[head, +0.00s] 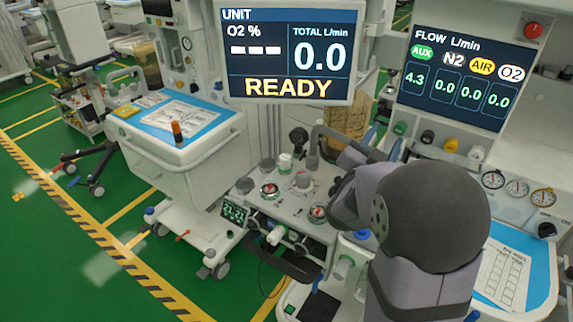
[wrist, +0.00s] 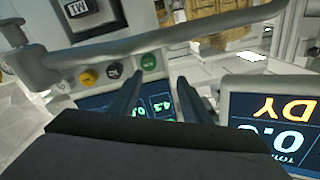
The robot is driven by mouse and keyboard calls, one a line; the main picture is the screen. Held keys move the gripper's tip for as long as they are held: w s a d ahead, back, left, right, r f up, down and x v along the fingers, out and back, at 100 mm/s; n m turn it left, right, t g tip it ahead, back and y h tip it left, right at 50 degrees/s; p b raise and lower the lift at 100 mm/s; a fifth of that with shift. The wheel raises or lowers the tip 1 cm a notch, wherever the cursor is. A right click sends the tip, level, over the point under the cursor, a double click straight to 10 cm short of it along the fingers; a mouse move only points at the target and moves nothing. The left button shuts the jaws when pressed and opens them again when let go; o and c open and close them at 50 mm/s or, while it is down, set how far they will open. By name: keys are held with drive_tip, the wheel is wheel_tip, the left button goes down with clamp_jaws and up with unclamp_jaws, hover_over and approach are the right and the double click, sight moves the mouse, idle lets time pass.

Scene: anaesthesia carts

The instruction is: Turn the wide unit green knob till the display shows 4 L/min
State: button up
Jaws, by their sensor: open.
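The flow display (head: 452,75) of the unit on the right reads 4.3 under the green AUX label, and 0.0 under N2, AIR and O2. The green knob (head: 400,128) is leftmost in the knob row below that display. In the wrist view, which is upside down, the green knob (wrist: 148,63) appears just past my fingertips, closer to the left finger. My gripper (wrist: 160,77) is open, with its two dark fingers apart and nothing visibly held. I cannot tell whether a finger touches the knob. In the head view my arm hides part of the gripper.
Black (head: 427,136), yellow (head: 453,144) and white (head: 476,154) knobs sit beside the green one. A pale rail (wrist: 150,42) crosses the wrist view near the fingertips. Another display (head: 290,55) reading READY and 0.0 stands at left. Gauges (head: 517,188) are at lower right.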

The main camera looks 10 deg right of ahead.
drive_tip(key=w+a+r+m+t+y+b, duration=0.1)
drive_tip(key=w+a+m+t+y+b, duration=0.3)
drive_tip(key=a+m+b, duration=0.45)
drive_tip(key=w+a+f+y+b, duration=0.2)
drive_tip(key=a+f+y+b, duration=0.1)
drive_tip(key=a+b, duration=0.3)
drive_tip(key=w+a+f+y+b, duration=0.1)
drive_tip(key=a+f+y+b, duration=0.1)
drive_tip(key=a+f+b, duration=0.4)
drive_tip(key=shift+w+a+y+b, duration=0.4)
drive_tip(key=shift+a+b, duration=0.25)
drive_tip(key=shift+a, duration=0.3)
